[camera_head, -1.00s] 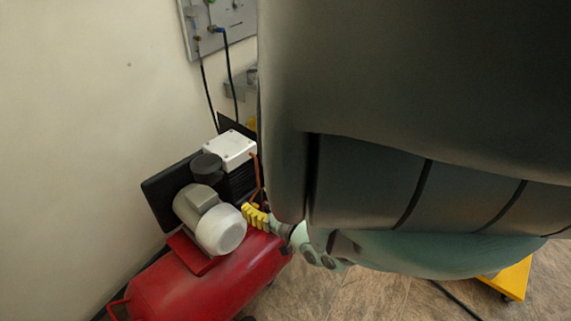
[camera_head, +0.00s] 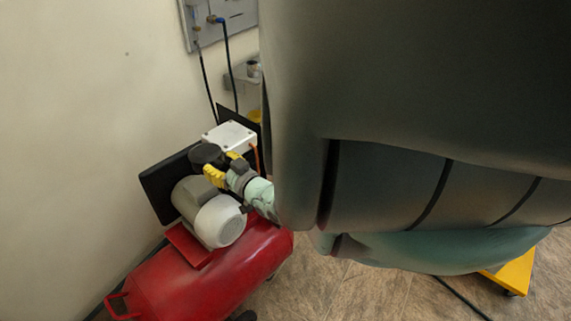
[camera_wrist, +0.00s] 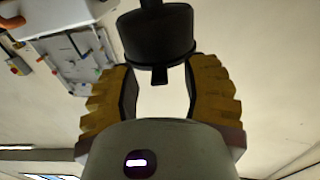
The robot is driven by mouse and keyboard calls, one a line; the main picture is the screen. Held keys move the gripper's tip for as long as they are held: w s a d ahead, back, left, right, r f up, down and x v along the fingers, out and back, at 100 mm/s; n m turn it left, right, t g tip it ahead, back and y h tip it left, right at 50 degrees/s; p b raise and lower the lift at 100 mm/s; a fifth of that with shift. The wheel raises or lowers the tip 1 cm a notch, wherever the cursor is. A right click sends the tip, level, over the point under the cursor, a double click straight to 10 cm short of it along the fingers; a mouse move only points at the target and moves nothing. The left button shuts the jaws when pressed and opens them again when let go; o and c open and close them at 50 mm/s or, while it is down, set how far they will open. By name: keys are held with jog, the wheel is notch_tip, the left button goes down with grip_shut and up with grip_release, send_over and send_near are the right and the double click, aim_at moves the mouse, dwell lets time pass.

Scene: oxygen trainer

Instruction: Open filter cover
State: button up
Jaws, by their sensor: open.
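The filter cover is the round black cap (camera_head: 207,154) on top of the compressor, beside the white box. In the wrist view the black cylinder (camera_wrist: 156,36) stands just beyond my fingertips, with a thin dark stem at its lower side near the gap. My gripper (camera_head: 224,168) has yellow ribbed fingers and is open. It is right next to the cap in the head view. In the wrist view my gripper (camera_wrist: 160,80) has its two fingers apart, with nothing clearly held between them. Whether a finger touches the cap cannot be told.
The red tank (camera_head: 205,285) carries the grey motor (camera_head: 208,212) close below my gripper. A white box (camera_head: 230,137) and a black panel (camera_head: 160,188) stand close behind. A wall panel with hoses (camera_head: 215,20) is above. My arm hides the right side.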

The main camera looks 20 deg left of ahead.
jog(key=shift+w+a+r, duration=0.1)
jog(key=shift+a, duration=0.2)
jog(key=shift+c, duration=0.3)
grip_shut()
dwell(0.3)
